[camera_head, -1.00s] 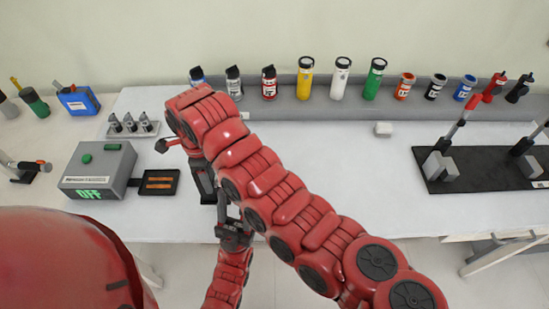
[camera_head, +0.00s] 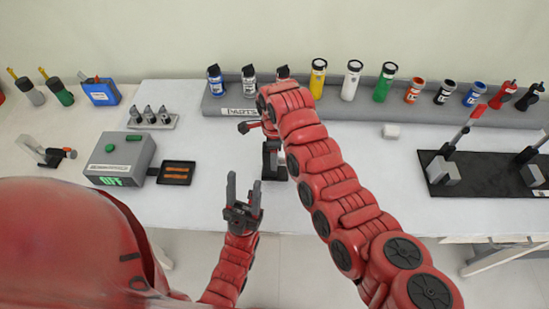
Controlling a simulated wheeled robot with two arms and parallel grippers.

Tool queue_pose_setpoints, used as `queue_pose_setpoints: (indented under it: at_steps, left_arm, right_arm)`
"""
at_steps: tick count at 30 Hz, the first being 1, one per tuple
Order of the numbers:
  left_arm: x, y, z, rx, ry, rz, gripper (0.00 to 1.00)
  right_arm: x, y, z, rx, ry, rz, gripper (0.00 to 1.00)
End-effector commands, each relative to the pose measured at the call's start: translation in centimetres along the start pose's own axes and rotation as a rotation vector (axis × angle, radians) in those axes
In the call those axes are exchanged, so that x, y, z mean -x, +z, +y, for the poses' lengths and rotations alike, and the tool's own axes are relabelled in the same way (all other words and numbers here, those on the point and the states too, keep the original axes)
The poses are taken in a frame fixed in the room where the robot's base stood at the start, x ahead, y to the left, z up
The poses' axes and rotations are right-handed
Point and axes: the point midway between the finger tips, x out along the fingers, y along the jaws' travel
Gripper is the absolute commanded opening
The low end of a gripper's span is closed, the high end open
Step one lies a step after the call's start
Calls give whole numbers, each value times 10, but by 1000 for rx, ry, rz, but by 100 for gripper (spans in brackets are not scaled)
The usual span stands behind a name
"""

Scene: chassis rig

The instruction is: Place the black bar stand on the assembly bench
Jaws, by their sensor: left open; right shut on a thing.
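The white assembly bench (camera_head: 365,200) runs across the middle of the camera_head view. My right arm reaches in from the lower right over it. The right gripper is largely hidden behind its own red wrist links. A dark upright piece with a black foot, seemingly the black bar stand (camera_head: 271,163), shows below the wrist and is held by that gripper. Whether its foot touches the bench cannot be told. A small dark-tipped lever (camera_head: 246,127) sticks out left of the wrist. My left gripper (camera_head: 244,186) is open and empty, fingers pointing up, near the bench's front edge.
A grey control box (camera_head: 122,160) with a green OFF display and a small black tray (camera_head: 176,172) stand left. A grey parts rack (camera_head: 330,106) with bottles lines the back. A black clamp board (camera_head: 490,178) lies right.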

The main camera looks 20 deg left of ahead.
Motion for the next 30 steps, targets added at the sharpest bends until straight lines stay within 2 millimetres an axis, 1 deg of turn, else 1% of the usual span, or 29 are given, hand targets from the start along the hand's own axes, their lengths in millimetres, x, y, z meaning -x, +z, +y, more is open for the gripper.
queue_pose_setpoints:
  at_steps: [1,6,9,18,19,23,24,30]
  left_arm:
    - [-9,-2,0,0,0,0,50]
    - [-17,-3,-1,0,0,0,50]
    - [-17,-3,-1,0,0,0,50]
    - [-12,-2,-1,0,0,0,50]
    - [-13,-2,-1,0,0,0,50]
    - [-14,-2,-1,0,0,0,50]
    - [-14,-2,-1,0,0,0,50]
    - [-14,-2,-1,0,0,0,50]
  right_arm:
    - [-1,-1,2,0,5,3,0]
    - [-18,-1,2,0,6,4,0]
    - [-24,-1,1,0,3,1,0]
    - [-28,0,1,-1,1,1,0]
    - [-27,0,1,-1,2,1,56]
    - [-26,0,1,-1,2,1,79]
    - [-26,0,1,-1,2,1,82]
    - [-26,0,1,-1,3,2,82]
